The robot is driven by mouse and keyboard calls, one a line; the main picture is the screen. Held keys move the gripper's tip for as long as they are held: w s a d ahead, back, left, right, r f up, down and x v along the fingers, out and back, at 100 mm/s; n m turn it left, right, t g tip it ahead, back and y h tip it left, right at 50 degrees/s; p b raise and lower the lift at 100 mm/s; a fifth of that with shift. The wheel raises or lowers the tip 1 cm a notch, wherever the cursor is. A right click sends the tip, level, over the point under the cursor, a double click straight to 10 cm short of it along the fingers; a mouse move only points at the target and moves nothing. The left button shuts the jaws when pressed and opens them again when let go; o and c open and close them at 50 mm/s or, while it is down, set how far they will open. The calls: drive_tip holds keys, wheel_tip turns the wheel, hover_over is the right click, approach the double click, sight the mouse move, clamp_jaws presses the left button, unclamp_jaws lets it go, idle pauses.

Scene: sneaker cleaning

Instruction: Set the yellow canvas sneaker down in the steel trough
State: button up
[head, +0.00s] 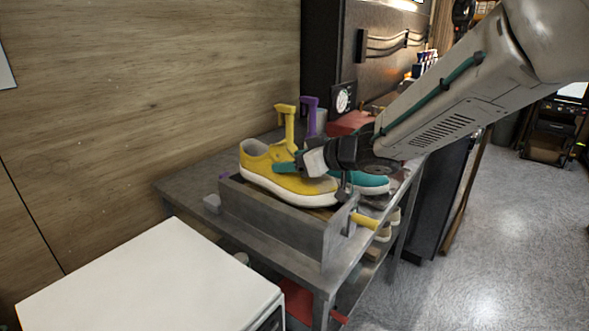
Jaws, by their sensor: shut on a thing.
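The yellow canvas sneaker (262,170) with a white sole is in the head view, its toe pointing right. It is at the top of the grey steel trough (270,220), with the sole's lower edge near the front wall's rim. I cannot tell whether the sole touches the trough. My gripper (310,176) is shut on the sneaker around its middle, reaching in from the upper right. The gripper hides part of the sneaker's upper. The trough's floor is hidden behind its front wall.
A teal sneaker (370,183) is just behind and right of the yellow one. A yellow-handled tool (286,125) and a purple one (308,112) stand behind. The steel bench (185,190) has bare room at the left. A white-topped unit (150,280) stands in front.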

drive_tip(key=shift+f, duration=1.1)
drive_tip(key=shift+f, duration=0.1)
drive_tip(key=o, duration=1.2)
